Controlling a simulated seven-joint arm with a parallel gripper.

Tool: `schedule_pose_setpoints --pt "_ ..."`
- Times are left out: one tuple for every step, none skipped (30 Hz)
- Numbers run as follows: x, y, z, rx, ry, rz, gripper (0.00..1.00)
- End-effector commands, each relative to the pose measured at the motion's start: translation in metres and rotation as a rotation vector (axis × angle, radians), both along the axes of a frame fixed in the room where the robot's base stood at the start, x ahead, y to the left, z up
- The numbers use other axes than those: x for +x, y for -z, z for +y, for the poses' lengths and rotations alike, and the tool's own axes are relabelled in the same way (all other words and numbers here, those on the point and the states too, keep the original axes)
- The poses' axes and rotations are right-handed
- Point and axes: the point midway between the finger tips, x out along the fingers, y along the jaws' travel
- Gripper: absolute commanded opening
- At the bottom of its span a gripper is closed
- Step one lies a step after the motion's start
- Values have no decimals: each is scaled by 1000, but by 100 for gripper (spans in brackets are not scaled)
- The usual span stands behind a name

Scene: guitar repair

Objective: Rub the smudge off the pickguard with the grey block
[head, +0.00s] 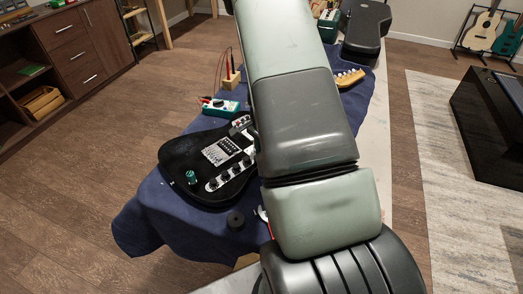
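The black guitar (185,155) lies on a blue cloth, with its metal bridge (228,150) and a plate of dark knobs (226,180) showing. Its pickguard and the smudge cannot be made out; my arm covers much of the guitar's right side and neck. A small dark grey piece (240,122) shows on the body beside my arm; I cannot tell whether it is the grey block. My gripper is not in view, as my arm runs up out of the top of the picture.
On the blue cloth (150,215) are a green meter (220,107), a wooden tool holder (231,77), a dark round piece (235,220) and a red-and-metal tool (263,218). A green knob-like piece (191,177) stands on the guitar. A dark case (366,28) lies at the far end.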

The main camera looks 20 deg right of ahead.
Motion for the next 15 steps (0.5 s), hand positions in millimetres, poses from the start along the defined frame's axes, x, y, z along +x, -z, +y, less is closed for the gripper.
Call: schedule_pose_setpoints --pt "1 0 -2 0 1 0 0" --pt "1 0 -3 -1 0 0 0" --pt "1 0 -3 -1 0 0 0" --pt "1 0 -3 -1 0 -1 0" --pt "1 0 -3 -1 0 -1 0" --pt "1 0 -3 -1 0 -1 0" --pt "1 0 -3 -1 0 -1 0" --pt "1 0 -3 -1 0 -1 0" --pt "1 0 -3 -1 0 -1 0" --pt "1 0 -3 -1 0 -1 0" --pt "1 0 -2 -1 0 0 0" --pt "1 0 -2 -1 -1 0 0" --pt "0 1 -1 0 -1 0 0" --pt "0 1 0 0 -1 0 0" --pt "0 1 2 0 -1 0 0"
